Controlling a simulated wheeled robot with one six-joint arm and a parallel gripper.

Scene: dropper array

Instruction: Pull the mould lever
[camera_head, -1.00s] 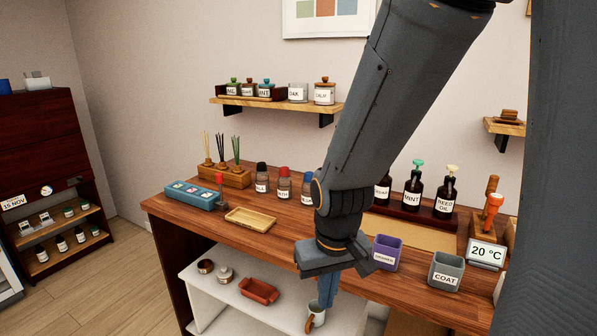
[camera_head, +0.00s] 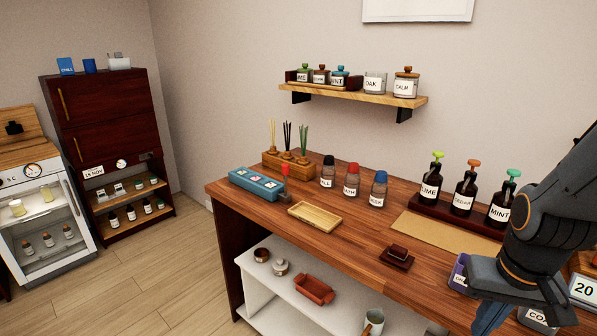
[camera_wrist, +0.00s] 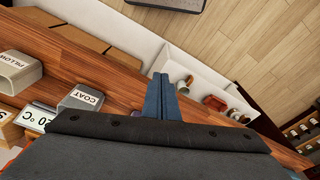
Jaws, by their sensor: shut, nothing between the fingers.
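A blue mould block (camera_head: 256,183) with several small coloured wells on top sits at the left end of the wooden counter. A lever with a red knob (camera_head: 285,170) stands upright at its right end. My gripper (camera_head: 487,318) is at the lower right in the head view, far to the right of the mould and pointing down by the counter's front. Its blue fingers (camera_wrist: 162,97) are shut together and empty in the wrist view. I cannot make out the mould or lever in the wrist view.
A wooden tray (camera_head: 314,217) lies in front of capped bottles (camera_head: 351,180). Reed diffusers (camera_head: 287,157) stand behind the mould. A dark block (camera_head: 397,256) sits right of the tray. A white lower shelf (camera_head: 262,293) holds a red dish (camera_head: 314,289). Floor is clear at the left.

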